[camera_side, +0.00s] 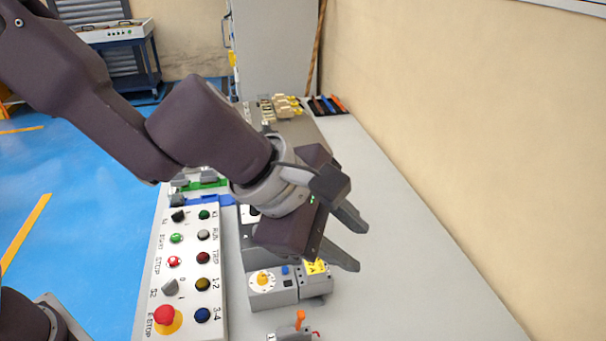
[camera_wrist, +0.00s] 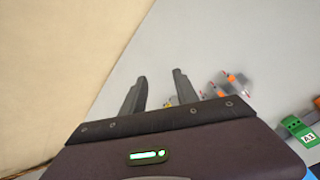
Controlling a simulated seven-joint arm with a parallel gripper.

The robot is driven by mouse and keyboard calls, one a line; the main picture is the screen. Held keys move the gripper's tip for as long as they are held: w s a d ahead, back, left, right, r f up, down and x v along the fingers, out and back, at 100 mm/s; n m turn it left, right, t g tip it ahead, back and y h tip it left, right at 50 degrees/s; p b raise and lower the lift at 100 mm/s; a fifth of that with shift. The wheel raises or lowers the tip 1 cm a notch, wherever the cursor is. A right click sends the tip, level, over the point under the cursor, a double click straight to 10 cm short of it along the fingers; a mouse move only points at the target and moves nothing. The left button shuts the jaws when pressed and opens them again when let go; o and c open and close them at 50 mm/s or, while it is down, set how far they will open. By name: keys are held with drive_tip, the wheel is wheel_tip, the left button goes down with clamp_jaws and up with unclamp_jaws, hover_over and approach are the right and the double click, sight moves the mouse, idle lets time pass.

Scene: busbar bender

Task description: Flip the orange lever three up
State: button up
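An orange lever (camera_side: 300,318) stands up from a grey block at the bottom edge of the side view; the block's lower part is cut off. In the wrist view, small orange levers on grey blocks lie right of my fingers, one at the upper right (camera_wrist: 231,77) and another at the right edge (camera_wrist: 317,102). I cannot tell which one is number three. My gripper (camera_side: 357,248) is open and empty, above the grey table, with its fingers apart in the wrist view (camera_wrist: 160,76). It touches no lever.
A white button panel (camera_side: 185,270) with a red emergency stop stands at the left. A grey unit with a yellow knob (camera_side: 263,280) is below my gripper. A green block (camera_wrist: 298,129) is at the wrist view's right. The table by the wall (camera_side: 420,260) is clear.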

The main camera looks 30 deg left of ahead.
drive_tip(key=s+a+r+m+h, duration=0.1)
drive_tip(key=a+r+m, duration=0.1)
drive_tip(key=r+m, duration=0.2)
drive_tip(key=s+a+r+m+t, duration=0.1)
drive_tip(key=a+r+m, duration=0.2)
drive_tip(key=r+m, duration=0.2)
drive_tip(key=shift+s+r+m+h, duration=0.3)
drive_tip(key=shift+s+h, duration=0.05)
drive_tip(key=shift+h, duration=0.05)
drive_tip(key=s+a+f+m+y, duration=0.2)
drive_tip(key=s+a+m, duration=0.3)
drive_tip(key=a, duration=0.6)
drive_tip(key=s+a+f+m+g+y, duration=0.1)
drive_tip(key=s+a+f+m+y, duration=0.2)
drive_tip(key=s+a, duration=0.7)
drive_tip(key=shift+s+a+m+y, duration=0.15)
drive_tip(key=shift+a+m+y, duration=0.65)
drive_tip(key=shift+a+m, duration=0.1)
drive_tip(key=shift+r, duration=0.1)
idle(2.8)
